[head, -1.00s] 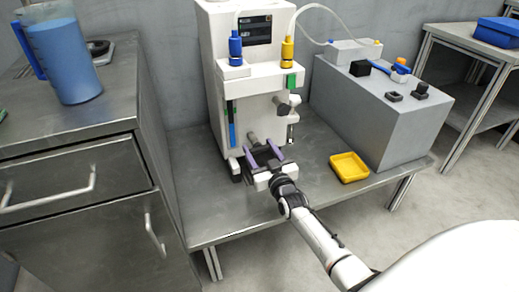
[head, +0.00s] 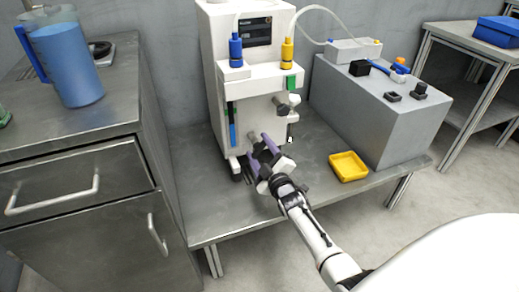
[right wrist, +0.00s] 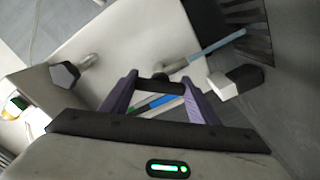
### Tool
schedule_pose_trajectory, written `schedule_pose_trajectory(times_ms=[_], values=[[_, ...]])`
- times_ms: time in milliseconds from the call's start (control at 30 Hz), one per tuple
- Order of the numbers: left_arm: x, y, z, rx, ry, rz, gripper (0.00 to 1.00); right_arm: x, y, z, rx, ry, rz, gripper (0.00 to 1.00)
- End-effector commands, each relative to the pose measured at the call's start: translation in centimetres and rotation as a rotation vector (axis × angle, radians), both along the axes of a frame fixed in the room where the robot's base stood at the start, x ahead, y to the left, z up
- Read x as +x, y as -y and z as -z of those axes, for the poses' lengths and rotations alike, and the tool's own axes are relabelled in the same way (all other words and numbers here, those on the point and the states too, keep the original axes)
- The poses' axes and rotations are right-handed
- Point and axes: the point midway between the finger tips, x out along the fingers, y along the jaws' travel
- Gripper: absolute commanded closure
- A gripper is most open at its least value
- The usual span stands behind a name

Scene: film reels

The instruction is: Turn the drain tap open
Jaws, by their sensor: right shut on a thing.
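The white machine (head: 262,85) stands on the low metal table. The drain tap sits low on its front, mostly hidden behind my right gripper in the head view. In the right wrist view the tap's dark handle (right wrist: 161,87) lies between the fingertips, with a grey stem behind it. My right gripper (head: 260,154) has purple fingers and is shut on this handle, rolled at a slant. It also shows in the right wrist view (right wrist: 160,78). My left gripper is not in view.
A dark knob (head: 281,108) sticks out higher on the machine's front. A yellow tray (head: 348,166) lies right of the gripper. A grey box (head: 385,120) with small items stands further right. A metal drawer cabinet (head: 80,190) bounds the left side.

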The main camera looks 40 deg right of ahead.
Motion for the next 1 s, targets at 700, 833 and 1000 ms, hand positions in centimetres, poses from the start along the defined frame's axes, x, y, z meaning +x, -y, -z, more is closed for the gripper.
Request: schedule_pose_trajectory(times_ms=[700, 833, 1000], values=[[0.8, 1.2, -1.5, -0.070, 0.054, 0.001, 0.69, -0.1, 0.0, 0.2, -0.565, -0.137, 0.000, 0.68], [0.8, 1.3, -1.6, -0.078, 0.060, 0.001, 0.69, -0.1, 0.0, 0.3, -0.615, -0.150, -0.001, 0.68], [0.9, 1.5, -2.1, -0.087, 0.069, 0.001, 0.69, -0.1, 0.0, 0.2, -0.653, -0.160, 0.000, 0.68]])
